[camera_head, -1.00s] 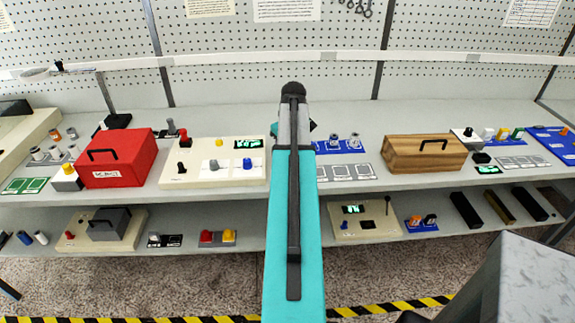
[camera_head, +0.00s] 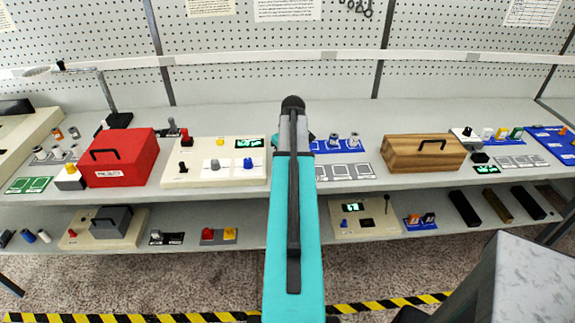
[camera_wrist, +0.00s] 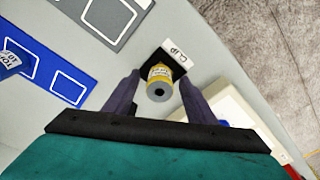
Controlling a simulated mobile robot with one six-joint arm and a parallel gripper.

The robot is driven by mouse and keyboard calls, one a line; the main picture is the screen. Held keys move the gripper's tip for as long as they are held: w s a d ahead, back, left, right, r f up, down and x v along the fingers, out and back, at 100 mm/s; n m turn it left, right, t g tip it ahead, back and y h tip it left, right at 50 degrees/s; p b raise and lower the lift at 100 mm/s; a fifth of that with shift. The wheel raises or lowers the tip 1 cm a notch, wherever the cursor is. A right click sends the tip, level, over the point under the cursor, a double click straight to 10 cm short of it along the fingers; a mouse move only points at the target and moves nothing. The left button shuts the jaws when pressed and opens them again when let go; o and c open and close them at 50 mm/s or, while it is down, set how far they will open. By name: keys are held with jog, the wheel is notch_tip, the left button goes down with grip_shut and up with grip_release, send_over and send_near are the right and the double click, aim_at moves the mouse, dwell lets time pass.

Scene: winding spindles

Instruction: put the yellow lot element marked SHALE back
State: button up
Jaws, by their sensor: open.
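A yellow cylindrical element (camera_wrist: 159,77) with a grey end and a dark centre stands on a black square pad beside a label reading CLIP in the wrist view. The lettering on its band is too small to read, so I cannot tell if it says SHALE. My gripper (camera_wrist: 160,89) is open, one finger on each side of this element, with gaps showing. In the head view my teal arm hides the gripper and this element. A blue mat (camera_wrist: 42,68) with white outlined squares lies to the left in the wrist view, with a blue-labelled element (camera_wrist: 10,62) at its edge.
A cream panel (camera_wrist: 235,112) lies close to the right finger. In the head view, a red box (camera_head: 120,172) and a control panel (camera_head: 205,180) stand left of my arm. A wooden box (camera_head: 424,153) and a grey outlined mat (camera_head: 344,171) lie to the right.

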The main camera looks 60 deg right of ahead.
jog(key=c, duration=1.2)
jog(key=shift+c, duration=0.2)
jog(key=shift+r, duration=0.15)
jog(key=shift+r+b, duration=0.9)
jog(key=shift+r, duration=0.7)
jog(key=s+a+b, duration=0.2)
jog(key=a, duration=0.5)
jog(key=s+a+r+b, duration=0.1)
jog(key=s+a+b, duration=0.1)
jog(key=a, duration=0.6)
jog(key=shift+s+r, duration=0.25)
jog(key=shift+s, duration=0.2)
jog(key=shift+a, duration=0.1)
